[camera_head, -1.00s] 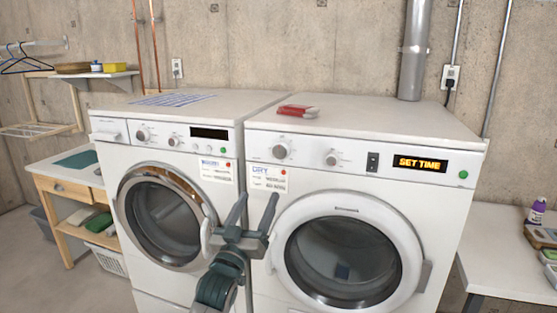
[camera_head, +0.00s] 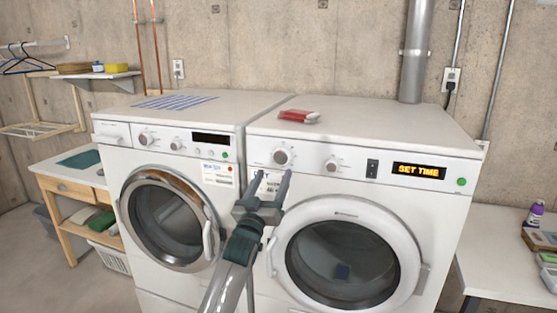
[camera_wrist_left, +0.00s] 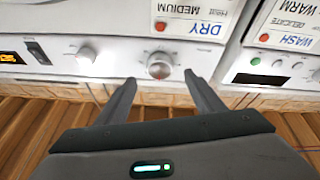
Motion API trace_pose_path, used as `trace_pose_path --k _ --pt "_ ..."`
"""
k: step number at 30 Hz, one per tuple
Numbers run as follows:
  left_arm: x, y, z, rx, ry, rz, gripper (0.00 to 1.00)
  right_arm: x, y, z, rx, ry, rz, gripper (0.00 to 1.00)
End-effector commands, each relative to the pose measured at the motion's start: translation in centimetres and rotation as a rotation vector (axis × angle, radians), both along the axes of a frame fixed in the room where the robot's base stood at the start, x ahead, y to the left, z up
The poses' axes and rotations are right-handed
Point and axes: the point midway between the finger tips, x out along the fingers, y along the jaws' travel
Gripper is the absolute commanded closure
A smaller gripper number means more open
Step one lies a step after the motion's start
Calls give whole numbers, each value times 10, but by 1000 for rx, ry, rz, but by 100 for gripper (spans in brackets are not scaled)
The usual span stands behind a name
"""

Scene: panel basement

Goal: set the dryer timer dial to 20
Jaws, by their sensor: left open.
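The dryer (camera_head: 380,182) is the right-hand white machine, and its display (camera_head: 419,171) reads SET TIME in orange. Its panel has a larger left dial (camera_head: 282,156) with marks around it and a smaller dial (camera_head: 332,165). Which one is the timer is not readable. My left gripper (camera_head: 272,174) is open, just below and in front of the larger dial. In the left wrist view, seen upside down, the larger dial (camera_wrist_left: 159,65) lies just beyond and between the open fingertips (camera_wrist_left: 160,79), apparently untouched. The smaller dial (camera_wrist_left: 86,55) is to its left there.
A washer (camera_head: 115,165) stands close on the left with its own dials. The dryer's round door (camera_head: 345,207) is shut below the panel. A red and white packet (camera_head: 299,116) lies on the dryer top. A dark switch (camera_head: 372,168) sits left of the display.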

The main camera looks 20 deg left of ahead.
Motion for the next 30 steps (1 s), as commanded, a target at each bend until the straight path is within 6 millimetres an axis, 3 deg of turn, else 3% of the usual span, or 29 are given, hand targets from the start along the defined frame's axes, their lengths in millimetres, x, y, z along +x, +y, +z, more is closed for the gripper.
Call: trace_pose_path --k 6,12,26,27,30 --pt "33 -1 16 1 1 0 38 0 0 15 0 0 0 69" --pt "52 -2 23 0 0 0 38 0 1 20 1 0 -1 69" --pt "59 -2 24 1 1 0 38 0 8 22 7 1 -3 69" --pt "59 -2 24 1 1 0 41 0 7 22 7 1 -3 69" --pt "59 -2 24 1 1 0 64 0 7 22 7 1 -3 69"
